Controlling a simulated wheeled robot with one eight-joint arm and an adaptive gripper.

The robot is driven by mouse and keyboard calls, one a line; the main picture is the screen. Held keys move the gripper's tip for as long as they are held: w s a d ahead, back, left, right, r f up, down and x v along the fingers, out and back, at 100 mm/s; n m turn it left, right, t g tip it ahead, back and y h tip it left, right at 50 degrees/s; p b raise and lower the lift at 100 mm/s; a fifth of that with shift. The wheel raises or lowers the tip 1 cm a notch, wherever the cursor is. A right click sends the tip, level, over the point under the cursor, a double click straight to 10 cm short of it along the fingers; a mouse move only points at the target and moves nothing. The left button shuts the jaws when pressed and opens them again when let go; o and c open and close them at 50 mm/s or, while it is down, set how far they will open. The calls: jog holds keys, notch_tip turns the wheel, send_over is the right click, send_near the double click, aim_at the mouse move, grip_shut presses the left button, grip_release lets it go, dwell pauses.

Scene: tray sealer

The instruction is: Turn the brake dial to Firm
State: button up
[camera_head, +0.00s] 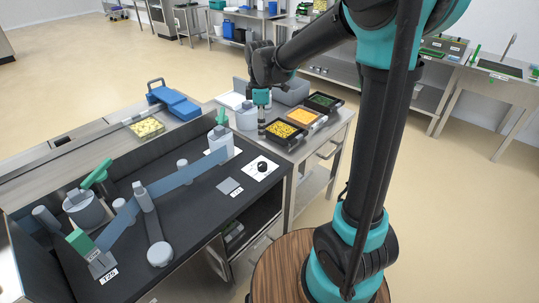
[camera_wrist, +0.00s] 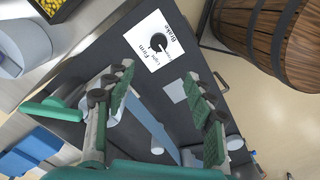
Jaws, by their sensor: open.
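The brake dial is a black round knob (camera_head: 262,166) on a white square label at the right end of the dark machine top. In the wrist view the knob (camera_wrist: 158,41) sits on its label, where "Brake", "Firm" and "Light" can be read. A pale pointer mark shows on the knob, but I cannot tell surely which word it points at. My gripper (camera_head: 262,126) hangs above and behind the dial in the head view, apart from it. In the wrist view its green-padded fingers (camera_wrist: 162,95) are spread with nothing between them; the dial lies beyond their tips.
A grey plate (camera_head: 229,186) lies beside the label. A blue-grey film band (camera_head: 170,182) crosses the machine top between posts and rollers. Trays of yellow (camera_head: 281,130) and orange (camera_head: 301,116) food stand behind. A wooden barrel (camera_wrist: 265,35) stands near the machine.

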send_near(262, 164)
notch_tip(262, 164, down, 9)
jog(key=shift+f, duration=0.1)
dwell(0.5)
jog(key=shift+c, duration=0.6)
jog(key=c, duration=1)
jog(key=shift+c, duration=0.2)
